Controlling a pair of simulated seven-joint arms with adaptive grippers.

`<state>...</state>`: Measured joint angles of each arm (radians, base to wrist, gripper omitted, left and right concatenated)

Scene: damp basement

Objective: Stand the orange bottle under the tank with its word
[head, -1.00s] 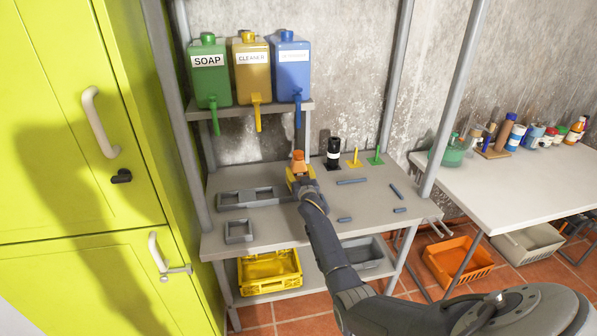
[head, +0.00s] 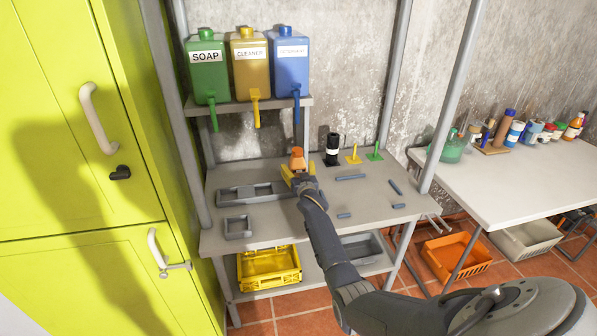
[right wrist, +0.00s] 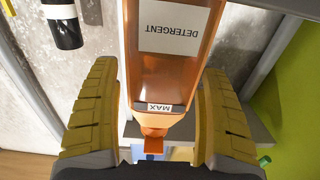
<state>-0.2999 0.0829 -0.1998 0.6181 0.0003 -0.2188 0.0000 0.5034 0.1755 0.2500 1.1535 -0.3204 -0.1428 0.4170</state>
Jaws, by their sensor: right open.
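The orange bottle (head: 297,157) is on the middle shelf, roughly below the blue tank (head: 289,62) and its blue tap; its base is hidden. In the right wrist view the bottle (right wrist: 165,75) shows a white label reading DETERGENT and a MAX mark. My right gripper (head: 297,178) is open, its yellow fingers (right wrist: 160,110) on either side of the bottle; I cannot tell if they touch it. The green tank (head: 208,72) reads SOAP and the yellow tank (head: 249,70) CLEANER. The blue tank's word is too faint to read. My left gripper is not in view.
A black bottle (head: 332,150) stands right of the orange one, beside yellow and green stands (head: 374,152). Grey trays (head: 237,228) and small bars lie on the shelf. A yellow crate (head: 269,268) sits below. A white table (head: 500,190) with several bottles is at right.

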